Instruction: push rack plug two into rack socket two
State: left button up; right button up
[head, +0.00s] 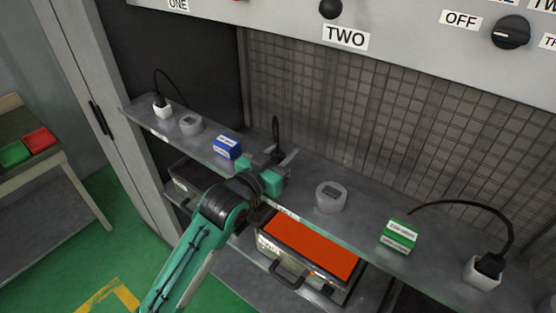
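A black plug (276,148) with a short upright cord (275,126) stands at the middle of the grey shelf, below the TWO label; I take it as rack plug two. My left gripper (275,158) is at this plug, with its teal and grey fingers around its lower part. The gripper hides the plug's base and any socket under it, so I cannot tell how deep the plug sits. Whether the fingers touch the plug is too small to see. My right gripper is not in view.
Other black plugs sit at white sockets at the left (161,110) and right (482,272) of the shelf (360,220). Round grey pieces (331,197), a blue box (228,147) and a green box (398,235) stand between. An orange-topped drawer (310,245) is below. A mesh panel (350,120) stands behind.

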pick_arm(q)
jog(key=c, duration=0.5)
